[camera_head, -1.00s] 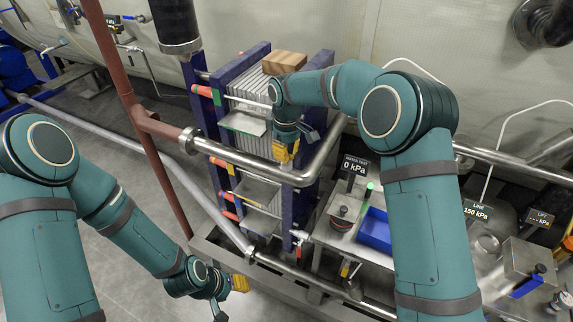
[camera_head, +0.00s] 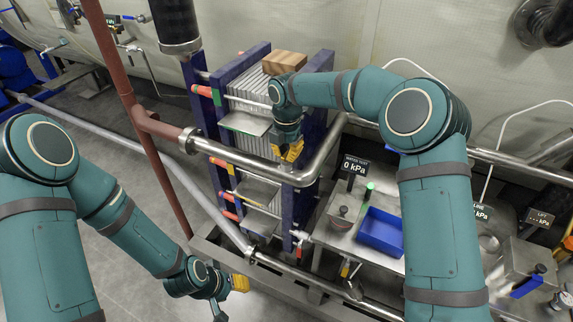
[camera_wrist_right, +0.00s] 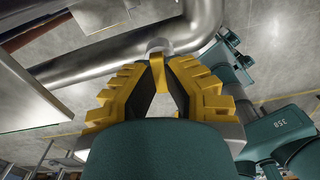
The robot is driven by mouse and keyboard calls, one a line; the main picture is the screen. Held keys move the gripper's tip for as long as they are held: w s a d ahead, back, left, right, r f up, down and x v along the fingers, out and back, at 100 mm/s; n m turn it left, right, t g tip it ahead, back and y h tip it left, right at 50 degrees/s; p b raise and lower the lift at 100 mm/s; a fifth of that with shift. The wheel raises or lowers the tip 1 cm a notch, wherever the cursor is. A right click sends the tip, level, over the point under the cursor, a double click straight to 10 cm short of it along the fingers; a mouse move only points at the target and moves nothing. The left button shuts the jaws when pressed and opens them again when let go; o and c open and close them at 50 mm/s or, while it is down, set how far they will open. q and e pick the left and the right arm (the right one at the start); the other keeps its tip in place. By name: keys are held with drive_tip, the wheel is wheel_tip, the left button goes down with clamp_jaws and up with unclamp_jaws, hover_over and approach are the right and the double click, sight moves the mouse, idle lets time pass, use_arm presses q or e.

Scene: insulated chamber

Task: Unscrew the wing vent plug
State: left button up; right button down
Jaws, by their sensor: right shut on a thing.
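My right gripper (camera_head: 290,152) is at the bent steel pipe beside the plate stack in the head view. The plug cannot be made out in the head view. My left gripper (camera_head: 238,285) hangs low at the left over the floor, apart from everything; its jaws are too small to judge.
The steel pipe (camera_head: 328,150) bends around the blue-framed plate stack (camera_head: 245,92), which has a wooden block (camera_head: 284,62) on top. A blue tray (camera_head: 381,232) and a sign reading 0 kPa (camera_head: 354,166) are on the bench to the right. A red-brown post (camera_head: 118,75) stands left.

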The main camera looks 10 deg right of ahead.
drive_tip(key=shift+f+n, duration=0.15)
drive_tip(key=shift+n, duration=0.25)
drive_tip(key=c, duration=1.2)
unclamp_jaws()
drive_tip(key=shift+c, duration=0.2)
drive_tip(key=shift+r, duration=2.65)
